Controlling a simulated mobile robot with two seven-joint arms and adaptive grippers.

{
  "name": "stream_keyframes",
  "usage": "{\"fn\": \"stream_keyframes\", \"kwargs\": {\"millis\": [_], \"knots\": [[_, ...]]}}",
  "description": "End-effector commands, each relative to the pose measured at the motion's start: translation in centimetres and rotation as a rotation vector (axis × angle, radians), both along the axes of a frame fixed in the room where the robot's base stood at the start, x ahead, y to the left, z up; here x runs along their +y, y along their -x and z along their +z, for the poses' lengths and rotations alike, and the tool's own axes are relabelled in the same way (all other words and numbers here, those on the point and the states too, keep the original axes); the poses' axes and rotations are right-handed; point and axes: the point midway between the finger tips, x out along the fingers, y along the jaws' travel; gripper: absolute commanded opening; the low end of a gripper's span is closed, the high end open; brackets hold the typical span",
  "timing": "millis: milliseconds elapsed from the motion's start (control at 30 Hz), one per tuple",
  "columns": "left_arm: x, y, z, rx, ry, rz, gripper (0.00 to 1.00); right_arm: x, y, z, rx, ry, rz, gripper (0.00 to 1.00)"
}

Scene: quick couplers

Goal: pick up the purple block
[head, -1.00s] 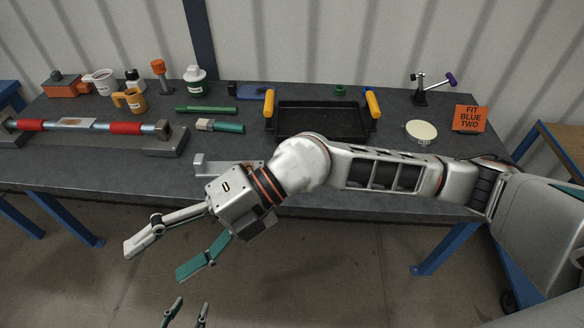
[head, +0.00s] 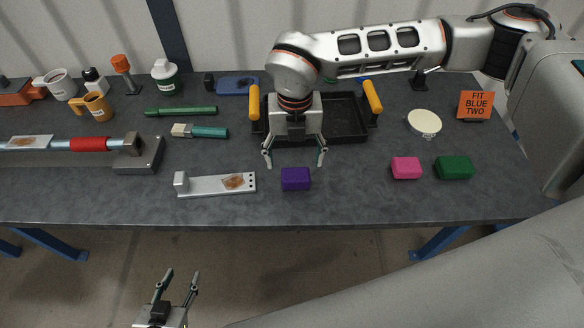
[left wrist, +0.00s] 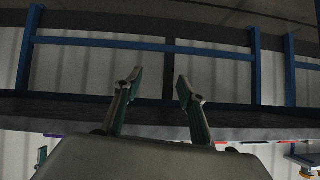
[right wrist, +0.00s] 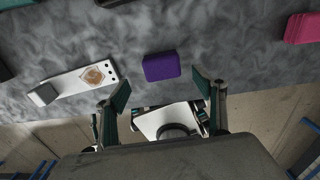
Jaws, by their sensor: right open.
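The purple block (head: 296,179) lies on the dark grey table near its front edge. My right gripper (head: 295,161) is open and points down, its fingertips spread just behind the block in the head view. In the right wrist view the purple block (right wrist: 161,66) shows just past and between the open fingertips (right wrist: 160,86), with nothing held. My left gripper (head: 180,274) is open and empty, in front of the table in the head view. The left wrist view shows its spread fingers (left wrist: 158,78) with nothing between them.
A silver plate with an upright end (head: 215,185) lies left of the block. Pink (head: 406,168) and green (head: 454,167) blocks lie to the right. A black tray with yellow handles (head: 345,115) stands behind. Table between the purple and pink blocks is clear.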

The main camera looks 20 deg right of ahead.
Motion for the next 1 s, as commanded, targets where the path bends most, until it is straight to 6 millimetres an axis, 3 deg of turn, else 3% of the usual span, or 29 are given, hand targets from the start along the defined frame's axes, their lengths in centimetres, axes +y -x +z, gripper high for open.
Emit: {"fn": "stream_keyframes", "kwargs": {"millis": [233, 600, 833, 867, 1000], "knots": [[0.0, 1.9, -1.8, 0.044, -0.006, -0.003, 0.4, 0.0, 0.1, -2.3, 0.003, -0.001, 0.002, 0.69], [0.0, 0.9, -1.0, 0.021, -0.003, -0.003, 0.4, -0.4, -0.2, -6.9, 0.005, -0.001, 0.003, 0.69], [0.0, 0.6, -0.6, 0.013, -0.003, -0.002, 0.4, -0.4, -0.3, -7.2, 0.001, -0.002, 0.004, 0.69], [0.0, 0.6, -0.6, 0.013, -0.003, -0.002, 0.4, -0.4, -0.3, -7.1, 0.001, -0.002, 0.004, 0.67], [0.0, 0.7, -0.7, 0.015, -0.003, -0.002, 0.4, -0.4, -0.2, -7.1, 0.002, -0.003, 0.004, 0.3]]}}
